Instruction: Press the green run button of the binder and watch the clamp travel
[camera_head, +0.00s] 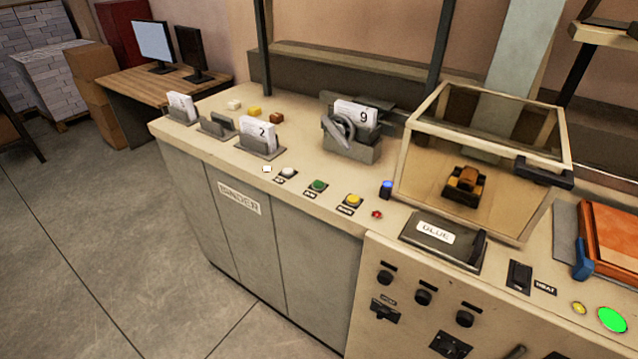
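The green button (318,185) sits on the binder counter (215,150), in a row near its front edge. A white button (289,172) is to its left and a yellow button (354,200) to its right, with small dark labels too small to read surely. Behind them stands a grey device with a handwheel (340,130), holding a card marked 9 (357,112). It may be the clamp; I cannot tell. A clear-walled case (420,165) to the right holds a black and orange mechanism (464,185). Neither of my grippers is in view.
A small red light (376,214) and a blue one (387,187) are right of the buttons. Cards marked 2 (262,134) and another number stand in holders at left. A larger bright green disc (612,319) is far right. Floor (130,240) at front left is clear.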

